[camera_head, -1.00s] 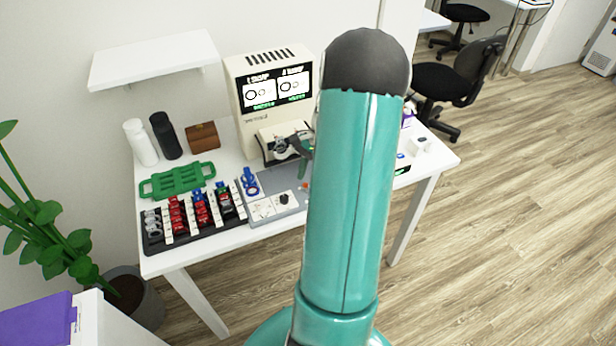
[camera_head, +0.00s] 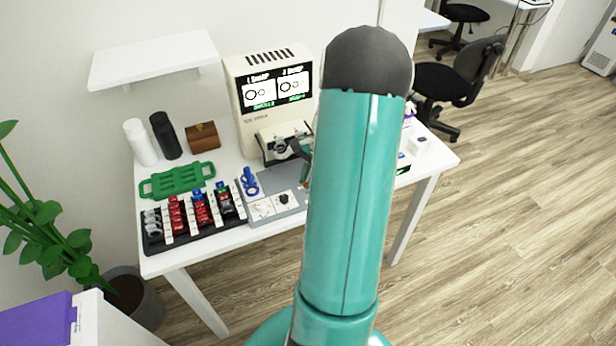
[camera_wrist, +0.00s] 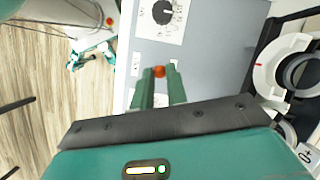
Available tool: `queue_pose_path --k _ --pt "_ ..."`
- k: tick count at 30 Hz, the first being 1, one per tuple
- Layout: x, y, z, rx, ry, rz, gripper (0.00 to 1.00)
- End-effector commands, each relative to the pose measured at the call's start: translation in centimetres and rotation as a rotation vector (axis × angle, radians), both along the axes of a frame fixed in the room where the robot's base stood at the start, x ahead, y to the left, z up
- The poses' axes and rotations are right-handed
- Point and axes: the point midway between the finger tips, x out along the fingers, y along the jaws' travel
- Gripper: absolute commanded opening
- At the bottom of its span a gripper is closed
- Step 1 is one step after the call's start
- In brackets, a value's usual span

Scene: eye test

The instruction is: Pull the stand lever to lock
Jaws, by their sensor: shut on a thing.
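The stand lever shows as a small orange-red knob (camera_wrist: 159,72) in the wrist view, over the grey stand base (camera_wrist: 203,50). My gripper (camera_wrist: 160,80) has its two green fingers on either side of the knob, shut on it. The lever's shaft is hidden. In the head view the grey base (camera_head: 285,182) lies on the table in front of a cream machine (camera_head: 246,123) with two screen panels. My gripper is partly visible there beside my teal arm, which hides much of that area.
A black rack (camera_head: 153,243) of several rings and a green tray (camera_head: 150,190) are at the left of the white table (camera_head: 155,265). A dial (camera_wrist: 163,12) sits on the base. A grey and white ring-shaped part (camera_wrist: 268,72) is close at the right in the wrist view.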

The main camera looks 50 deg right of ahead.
Motion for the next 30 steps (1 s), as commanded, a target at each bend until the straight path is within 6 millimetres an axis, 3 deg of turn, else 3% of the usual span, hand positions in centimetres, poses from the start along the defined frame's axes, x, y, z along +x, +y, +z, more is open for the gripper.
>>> queue_pose_path --k 30 --pt "-3.2 1.8 -0.4 -0.352 -0.592 -0.007 0.00"
